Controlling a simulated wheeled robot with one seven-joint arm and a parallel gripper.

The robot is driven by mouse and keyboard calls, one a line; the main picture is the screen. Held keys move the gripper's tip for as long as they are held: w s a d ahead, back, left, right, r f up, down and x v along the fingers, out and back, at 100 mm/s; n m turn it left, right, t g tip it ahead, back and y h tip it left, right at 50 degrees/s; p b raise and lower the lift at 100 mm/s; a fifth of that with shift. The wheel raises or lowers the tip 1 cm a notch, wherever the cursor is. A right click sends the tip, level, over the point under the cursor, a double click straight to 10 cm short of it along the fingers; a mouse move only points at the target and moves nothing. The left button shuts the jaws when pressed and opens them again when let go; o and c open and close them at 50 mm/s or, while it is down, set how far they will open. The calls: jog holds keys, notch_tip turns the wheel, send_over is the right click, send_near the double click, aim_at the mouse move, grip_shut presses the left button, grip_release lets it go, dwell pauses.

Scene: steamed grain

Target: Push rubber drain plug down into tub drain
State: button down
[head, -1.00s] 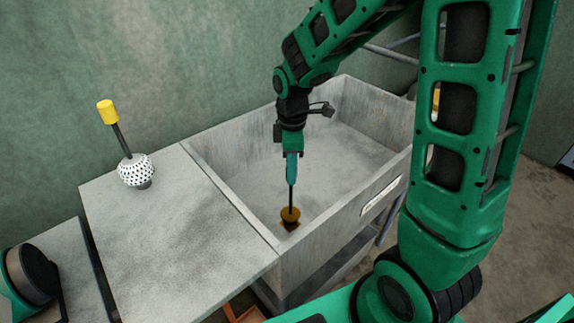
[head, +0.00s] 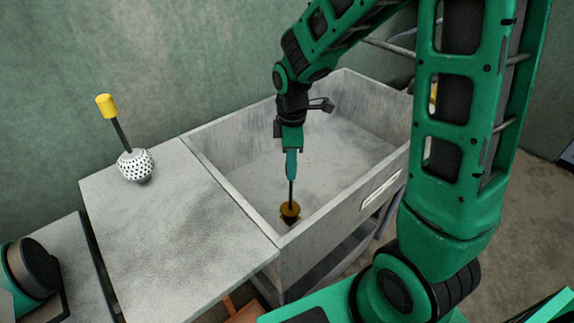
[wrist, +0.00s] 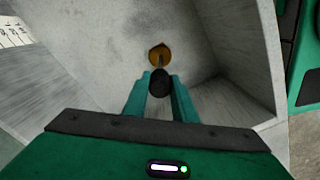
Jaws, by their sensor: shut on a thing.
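The rubber drain plug (head: 290,209) is orange-brown with a thin dark upright stem. It is at the near corner of the grey tub (head: 235,192), low inside. A dark patch, seemingly the drain (head: 291,221), shows just below the plug's near edge. Whether the plug touches or enters the drain I cannot tell. My gripper (head: 291,178) is above the plug, pointing down and shut on the top of its stem. In the wrist view the gripper (wrist: 160,80) holds the black stem end, with the orange plug (wrist: 159,52) beyond it.
A grey worktop (head: 165,235) adjoins the tub's left side. On it stands a white perforated ball (head: 135,165) with a dark rod and yellow handle. The tub walls (wrist: 235,45) are close around the gripper. The tub's far floor is clear.

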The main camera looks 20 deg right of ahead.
jog(key=shift+f, duration=2.05)
dwell(1.1)
jog(key=c, duration=1.4)
grip_release()
jog(key=shift+r, duration=0.5)
notch_tip(320, 180, up, 10)
jog(key=shift+f, duration=0.15)
jog(key=shift+r, duration=2.5)
